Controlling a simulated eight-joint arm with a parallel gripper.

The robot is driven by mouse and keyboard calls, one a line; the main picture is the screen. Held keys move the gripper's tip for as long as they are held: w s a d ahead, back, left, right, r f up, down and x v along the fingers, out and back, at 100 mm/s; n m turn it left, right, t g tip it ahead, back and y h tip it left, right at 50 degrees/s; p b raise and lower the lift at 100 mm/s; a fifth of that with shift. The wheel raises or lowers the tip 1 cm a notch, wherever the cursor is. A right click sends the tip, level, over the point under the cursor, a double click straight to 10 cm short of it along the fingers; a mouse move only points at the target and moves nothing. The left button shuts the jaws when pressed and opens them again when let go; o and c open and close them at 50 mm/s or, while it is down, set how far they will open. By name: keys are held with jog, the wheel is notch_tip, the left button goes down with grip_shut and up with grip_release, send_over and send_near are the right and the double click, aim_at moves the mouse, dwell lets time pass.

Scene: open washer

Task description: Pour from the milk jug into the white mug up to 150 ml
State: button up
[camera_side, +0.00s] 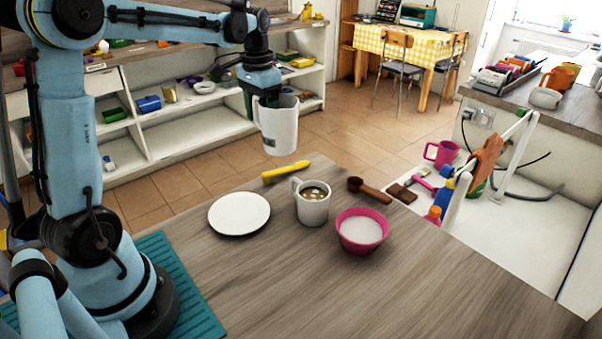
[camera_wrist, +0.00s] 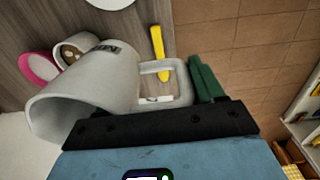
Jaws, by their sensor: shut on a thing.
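The milk jug (camera_side: 281,126) is white, with dark lettering showing in the wrist view (camera_wrist: 100,75). My gripper (camera_side: 266,98) is shut on the jug at its handle side and holds it in the air, close to upright. The white mug (camera_side: 313,206) stands upright on the wooden table, below and slightly right of the jug in the side view. It holds brown liquid with pale pieces on top. In the wrist view the mug (camera_wrist: 68,54) is partly hidden behind the jug. No milk stream shows, and the jug's contents are hidden.
A pink bowl of white contents (camera_side: 361,230) stands right of the mug. A white plate (camera_side: 239,214) lies left of it. A yellow utensil (camera_side: 286,172) and a brown scoop (camera_side: 368,190) lie behind. The table's front (camera_side: 330,300) is clear.

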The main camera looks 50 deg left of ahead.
jog(key=a+r, duration=0.4)
jog(key=a, duration=0.2)
dwell(0.4)
jog(key=shift+d, duration=0.1)
jog(key=d, duration=0.4)
jog(key=s+d, duration=0.1)
jog(key=d, duration=0.8)
jog(key=shift+s, duration=0.15)
jog(key=s+d+f, duration=0.1)
jog(key=s+d, duration=0.3)
jog(key=d, duration=0.5)
jog(key=shift+s, duration=0.15)
jog(key=shift+f, duration=0.1)
